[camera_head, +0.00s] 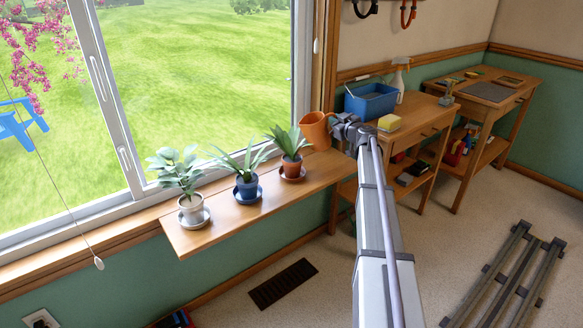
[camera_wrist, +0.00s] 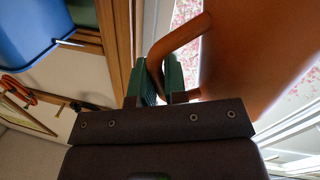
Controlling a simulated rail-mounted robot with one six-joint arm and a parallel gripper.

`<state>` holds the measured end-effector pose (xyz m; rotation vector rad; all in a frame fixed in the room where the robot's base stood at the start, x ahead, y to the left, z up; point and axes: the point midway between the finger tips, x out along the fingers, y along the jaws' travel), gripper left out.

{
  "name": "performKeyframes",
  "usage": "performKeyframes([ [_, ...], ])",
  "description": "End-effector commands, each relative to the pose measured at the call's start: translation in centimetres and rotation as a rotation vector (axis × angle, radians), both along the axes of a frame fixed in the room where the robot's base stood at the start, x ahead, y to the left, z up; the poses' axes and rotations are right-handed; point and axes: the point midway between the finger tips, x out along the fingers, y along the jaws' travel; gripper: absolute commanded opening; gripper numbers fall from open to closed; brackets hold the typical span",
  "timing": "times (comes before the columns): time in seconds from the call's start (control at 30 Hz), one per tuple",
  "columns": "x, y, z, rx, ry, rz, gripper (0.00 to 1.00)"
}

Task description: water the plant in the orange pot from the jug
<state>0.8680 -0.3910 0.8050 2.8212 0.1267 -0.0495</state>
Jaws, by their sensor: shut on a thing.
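The orange jug (camera_head: 315,130) is above the right end of the window shelf, right of the plants, and looks slightly tilted. It fills the right of the wrist view (camera_wrist: 262,60). My gripper (camera_head: 338,127) is shut on the jug's handle (camera_wrist: 180,38), with green finger pads (camera_wrist: 163,82) either side of it. The spiky green plant (camera_head: 289,142) stands in the orange pot (camera_head: 291,167) on a saucer, left of and below the jug. Whether water is in the jug cannot be seen.
On the shelf (camera_head: 217,228) also stand a blue pot (camera_head: 246,189) and a white pot (camera_head: 192,208) with plants, left of the orange pot. The window (camera_head: 220,75) is behind. A table with a blue bin (camera_head: 371,101), spray bottle (camera_head: 399,82) and yellow sponge (camera_head: 389,123) is at right.

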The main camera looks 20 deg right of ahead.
Motion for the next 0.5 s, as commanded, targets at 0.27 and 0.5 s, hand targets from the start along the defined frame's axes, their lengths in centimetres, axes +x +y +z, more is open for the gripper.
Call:
performKeyframes([
  [0.27, 0.1, 0.7, -4.2, 0.212, -0.022, 0.001, 0.0],
  [0.5, 0.1, 0.9, -4.8, 0.328, -0.033, 0.001, 0.0],
])
